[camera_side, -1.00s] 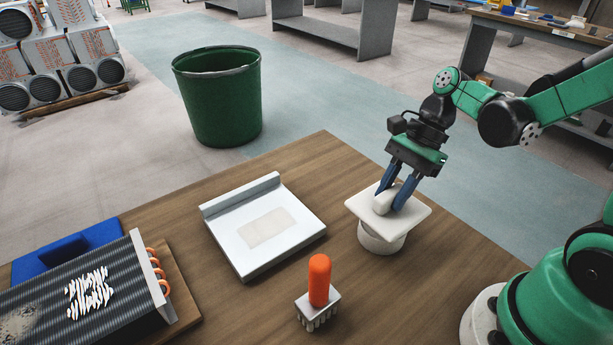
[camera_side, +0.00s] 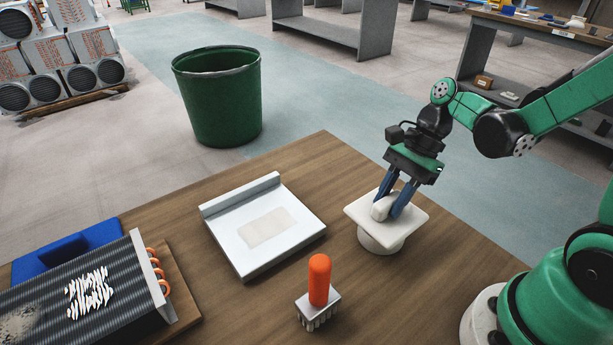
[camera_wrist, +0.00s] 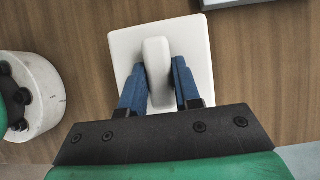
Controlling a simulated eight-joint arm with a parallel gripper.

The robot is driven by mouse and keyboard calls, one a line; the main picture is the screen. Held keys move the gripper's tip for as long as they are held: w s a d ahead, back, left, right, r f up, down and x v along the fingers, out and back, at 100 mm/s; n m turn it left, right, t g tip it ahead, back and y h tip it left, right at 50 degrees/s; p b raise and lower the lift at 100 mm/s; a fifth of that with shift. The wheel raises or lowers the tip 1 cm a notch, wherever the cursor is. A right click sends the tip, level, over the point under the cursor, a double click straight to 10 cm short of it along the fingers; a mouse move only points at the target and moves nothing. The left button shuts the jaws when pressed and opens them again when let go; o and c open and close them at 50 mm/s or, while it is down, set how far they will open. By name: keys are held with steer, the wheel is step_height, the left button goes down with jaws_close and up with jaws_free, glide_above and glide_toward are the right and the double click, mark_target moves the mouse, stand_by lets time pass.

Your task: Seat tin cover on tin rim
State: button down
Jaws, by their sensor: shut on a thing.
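The tin cover (camera_side: 408,221) is a white square plate with a raised block-like handle. My gripper (camera_side: 394,210) is shut on this handle, with one blue finger on each side. The white round tin (camera_side: 381,241) stands on the table under the cover, and only its lower wall shows. The cover lies over the tin's top; the rim is hidden, so I cannot tell whether it is fully seated. The wrist view shows the cover (camera_wrist: 192,45) from above with the handle between the fingers (camera_wrist: 160,84). The tin is hidden there.
A white tray-like plate with a raised back edge (camera_side: 228,246) lies left of the tin. An orange-handled brush-like tool (camera_side: 319,280) stands in front. A finned coil (camera_side: 120,295) and a blue item (camera_side: 60,250) are at the left. Bare wooden table (camera_side: 310,165) lies behind.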

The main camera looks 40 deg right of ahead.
steer(key=shift+f, duration=0.8)
stand_by(1.1)
stand_by(0.5)
steer(key=c, duration=0.5)
jaws_free()
steer(key=shift+c, duration=0.2)
steer(key=o, duration=0.5)
steer(key=shift+o, duration=0.2)
